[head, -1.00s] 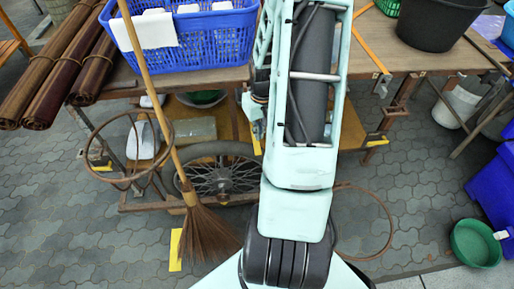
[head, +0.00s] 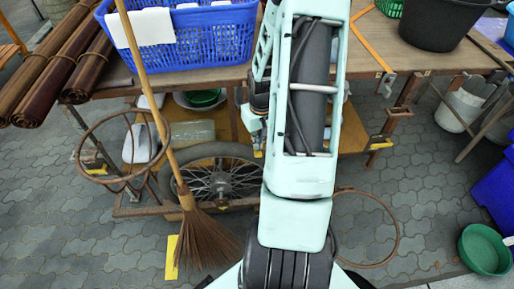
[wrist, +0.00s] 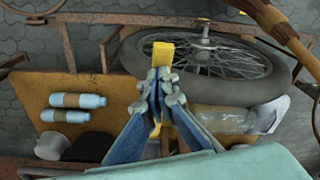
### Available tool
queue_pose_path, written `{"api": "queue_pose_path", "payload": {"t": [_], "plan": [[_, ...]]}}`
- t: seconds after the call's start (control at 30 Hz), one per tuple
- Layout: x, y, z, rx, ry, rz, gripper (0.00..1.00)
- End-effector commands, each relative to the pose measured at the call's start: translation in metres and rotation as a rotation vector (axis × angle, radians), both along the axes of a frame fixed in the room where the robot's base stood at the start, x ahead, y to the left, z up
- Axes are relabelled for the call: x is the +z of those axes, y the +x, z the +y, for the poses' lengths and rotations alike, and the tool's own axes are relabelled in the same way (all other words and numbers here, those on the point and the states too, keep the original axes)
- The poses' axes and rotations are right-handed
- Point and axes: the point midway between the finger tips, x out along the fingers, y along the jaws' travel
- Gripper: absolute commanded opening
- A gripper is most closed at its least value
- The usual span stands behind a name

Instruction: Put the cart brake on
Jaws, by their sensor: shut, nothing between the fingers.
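A wooden cart (head: 365,140) stands in front of me with a spoked wheel (head: 220,178) on its near side. The wheel (wrist: 207,62) also shows in the wrist view. A yellow-ended piece (wrist: 163,53) sits at the wheel's left part, just beyond my fingertips; it may be the brake lever, but I cannot tell. My gripper (wrist: 160,84) is shut and empty, pointing at that yellow end. I cannot tell whether it touches it. In the head view my arm hides much of the gripper.
A broom (head: 203,235) leans in front of the cart, left of the wheel. A blue basket (head: 215,42) is on the cart top. Rusty rings (head: 398,240) stand either side. Two blue-white bottles (wrist: 75,101) lie on the lower shelf.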

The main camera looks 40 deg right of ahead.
Motion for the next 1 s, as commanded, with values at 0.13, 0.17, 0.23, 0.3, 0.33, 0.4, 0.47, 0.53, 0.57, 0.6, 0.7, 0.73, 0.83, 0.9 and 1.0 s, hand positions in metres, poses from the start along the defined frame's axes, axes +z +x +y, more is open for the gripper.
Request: {"api": "queue_pose_path", "payload": {"t": [0.13,0.17,0.23,0.3,0.33,0.4,0.47,0.53,0.57,0.6,0.7,0.73,0.83,0.9,1.0], "plan": [[-0.021,0.000,0.000,0.000,0.001,0.001,0.00],[-0.025,0.000,0.000,0.000,0.001,0.001,0.00],[-0.033,0.000,0.001,0.000,0.001,0.001,0.00],[-0.040,0.000,0.000,0.000,0.001,0.001,0.00],[-0.041,0.000,0.000,0.000,0.001,0.001,0.00],[-0.042,0.000,0.000,0.000,0.000,0.000,0.00],[-0.041,0.000,0.000,0.000,0.000,0.000,0.00],[-0.041,0.000,0.000,0.000,0.000,0.000,0.00],[-0.041,0.000,0.000,0.000,0.000,0.000,0.00],[-0.041,0.000,0.000,0.000,0.000,0.000,0.00],[-0.040,0.000,0.000,0.000,0.000,0.000,0.00],[-0.040,0.000,0.000,0.000,0.000,0.000,0.00],[-0.039,-0.002,0.000,-0.001,0.000,0.001,0.00],[-0.036,-0.008,0.002,-0.002,0.000,0.001,0.00],[-0.030,-0.021,0.004,-0.002,0.001,0.003,0.00]]}}
